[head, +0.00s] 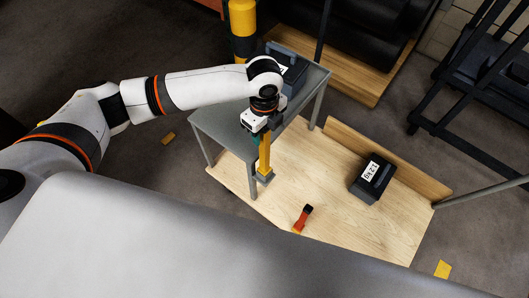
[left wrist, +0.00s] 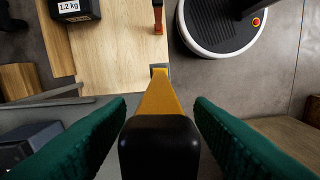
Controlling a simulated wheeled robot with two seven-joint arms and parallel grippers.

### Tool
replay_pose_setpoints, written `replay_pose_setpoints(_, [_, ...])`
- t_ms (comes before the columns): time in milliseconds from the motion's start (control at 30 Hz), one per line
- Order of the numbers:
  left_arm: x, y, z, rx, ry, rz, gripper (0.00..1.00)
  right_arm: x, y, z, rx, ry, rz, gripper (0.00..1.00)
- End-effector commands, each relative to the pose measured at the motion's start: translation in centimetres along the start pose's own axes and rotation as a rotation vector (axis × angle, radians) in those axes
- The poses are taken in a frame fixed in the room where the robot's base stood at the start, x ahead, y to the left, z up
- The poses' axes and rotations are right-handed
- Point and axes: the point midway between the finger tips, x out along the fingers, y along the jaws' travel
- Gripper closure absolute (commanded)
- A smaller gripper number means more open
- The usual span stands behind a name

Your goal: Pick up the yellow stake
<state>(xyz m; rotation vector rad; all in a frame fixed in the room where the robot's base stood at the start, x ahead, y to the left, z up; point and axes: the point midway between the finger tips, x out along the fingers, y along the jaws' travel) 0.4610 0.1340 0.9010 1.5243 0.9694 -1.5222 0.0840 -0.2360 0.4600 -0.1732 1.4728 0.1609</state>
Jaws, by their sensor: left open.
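The yellow stake (head: 264,155) stands upright in a grey square foot (head: 265,177) at the edge of the wooden board, close to the grey table. In the left wrist view the stake (left wrist: 159,95) runs away from the camera, its black cap (left wrist: 159,147) nearest. My left gripper (head: 257,136) is at the upper end of the stake, pointing down. Its two green fingers (left wrist: 161,108) are open, one on each side of the stake, with a visible gap on both sides. My right gripper is in neither view.
The grey table (head: 222,122) carries a dark box (head: 291,87) behind my left wrist. On the wooden board (head: 325,225) are a black weight box (head: 372,180) and an orange-and-black tool (head: 303,218). A yellow-and-black post (head: 242,22) stands behind. Board between tool and box is clear.

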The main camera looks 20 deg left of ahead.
Motion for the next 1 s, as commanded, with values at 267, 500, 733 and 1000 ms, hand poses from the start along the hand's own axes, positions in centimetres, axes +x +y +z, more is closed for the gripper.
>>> replay_pose_setpoints(267, [0.0, 0.0, 0.0, 0.000, 0.000, 0.000, 0.73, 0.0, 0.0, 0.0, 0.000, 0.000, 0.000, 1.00])
replay_pose_setpoints(500, [0.0, 0.0, 0.0, 0.000, 0.000, 0.000, 1.00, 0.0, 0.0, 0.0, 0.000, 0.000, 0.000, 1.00])
replay_pose_setpoints(733, [-0.1, 0.0, 0.0, 0.000, 0.000, 0.001, 1.00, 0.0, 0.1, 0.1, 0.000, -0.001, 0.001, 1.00])
replay_pose_setpoints(1000, [-2.3, 0.1, 0.0, 0.000, 0.000, 0.004, 1.00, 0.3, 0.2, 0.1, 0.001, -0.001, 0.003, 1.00])
